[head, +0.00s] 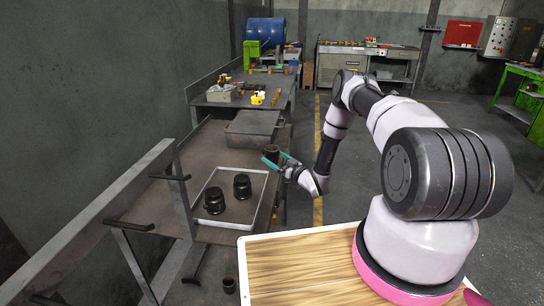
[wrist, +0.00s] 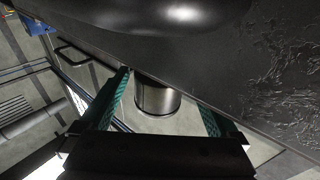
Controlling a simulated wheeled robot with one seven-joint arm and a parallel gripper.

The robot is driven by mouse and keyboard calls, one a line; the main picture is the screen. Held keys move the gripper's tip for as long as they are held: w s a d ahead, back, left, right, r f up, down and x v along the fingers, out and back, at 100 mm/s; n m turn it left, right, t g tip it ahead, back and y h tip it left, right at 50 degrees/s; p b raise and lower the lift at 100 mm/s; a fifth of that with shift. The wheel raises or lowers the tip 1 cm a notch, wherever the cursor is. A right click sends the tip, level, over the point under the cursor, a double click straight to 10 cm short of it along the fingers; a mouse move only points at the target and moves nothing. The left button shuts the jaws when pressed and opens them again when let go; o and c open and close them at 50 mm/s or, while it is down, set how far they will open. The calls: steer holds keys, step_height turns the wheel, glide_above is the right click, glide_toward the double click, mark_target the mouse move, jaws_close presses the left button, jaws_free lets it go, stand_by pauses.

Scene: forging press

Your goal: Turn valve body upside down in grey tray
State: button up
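The grey tray (head: 222,222) with a pale rim lies on the near bench in the head view. Two dark, stepped valve bodies, one at left (head: 214,201) and one at right (head: 242,186), stand in it. My gripper (head: 277,159) is behind the tray at the bench's right side, its teal fingers either side of a third dark cylindrical piece (head: 271,151). In the wrist view my gripper (wrist: 165,85) has its fingers spread, with a gap on each side of a dark metal cylinder (wrist: 157,96). I cannot tell whether this piece rests on the bench.
Black handles (head: 130,225) jut out at the bench's left front. The far bench (head: 228,101) holds yellow parts.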

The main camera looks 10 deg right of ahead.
steer(key=c, duration=1.1)
steer(key=shift+r, duration=4.05)
steer(key=shift+r, duration=4.5)
